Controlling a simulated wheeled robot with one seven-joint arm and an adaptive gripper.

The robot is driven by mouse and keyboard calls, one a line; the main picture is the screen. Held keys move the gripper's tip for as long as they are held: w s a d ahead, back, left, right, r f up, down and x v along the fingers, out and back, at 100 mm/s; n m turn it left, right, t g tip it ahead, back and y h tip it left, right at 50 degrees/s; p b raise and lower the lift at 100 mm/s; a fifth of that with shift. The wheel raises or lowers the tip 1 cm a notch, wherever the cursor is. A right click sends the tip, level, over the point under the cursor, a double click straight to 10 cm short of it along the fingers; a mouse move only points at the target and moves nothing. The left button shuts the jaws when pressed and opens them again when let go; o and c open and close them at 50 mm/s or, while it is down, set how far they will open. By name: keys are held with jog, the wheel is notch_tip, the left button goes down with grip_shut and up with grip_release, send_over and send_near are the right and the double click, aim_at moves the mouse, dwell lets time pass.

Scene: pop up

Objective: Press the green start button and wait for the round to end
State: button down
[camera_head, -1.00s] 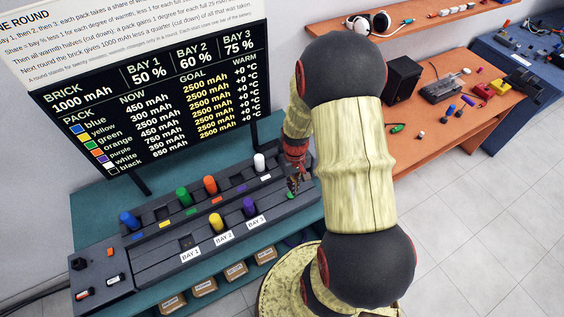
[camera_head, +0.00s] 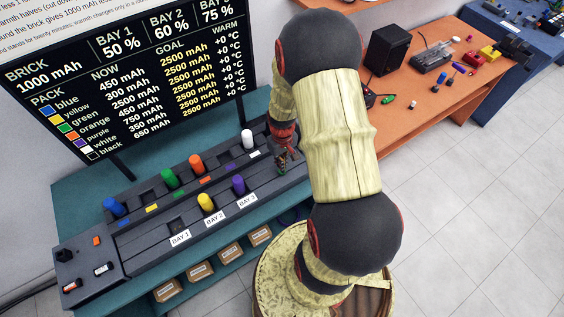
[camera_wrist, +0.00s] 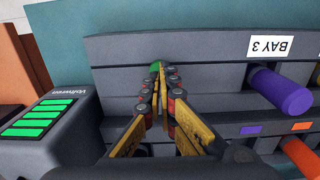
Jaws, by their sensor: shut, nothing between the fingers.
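The green start button (camera_wrist: 155,67) shows in the wrist view on the dark rack, just beyond my fingertips. My gripper (camera_wrist: 158,78) is shut and empty, with its tips close to the button; I cannot tell whether they touch it. In the head view my gripper (camera_head: 283,166) is at the right end of the rack, and the button is not clearly visible there. The yellow pack (camera_head: 205,203) stands in bay 2 and the purple pack (camera_head: 238,184) in bay 3. Bay 1 looks empty. The board (camera_head: 140,85) lists 1000 mAh for the brick and +0 °C for the packs.
Blue (camera_head: 114,206), green (camera_head: 169,178), orange (camera_head: 196,163) and white (camera_head: 247,139) packs stand in the back row. A dark brick with green bars (camera_wrist: 40,118) is beside my gripper in the wrist view. An orange bench (camera_head: 440,95) with gadgets is at right.

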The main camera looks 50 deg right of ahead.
jog(key=shift+f, duration=0.5)
jog(key=shift+f+b, duration=0.65)
jog(key=shift+f, duration=0.15)
jog(key=shift+r, duration=0.1)
jog(key=shift+r+p, duration=2.1)
jog(key=shift+r, duration=0.65)
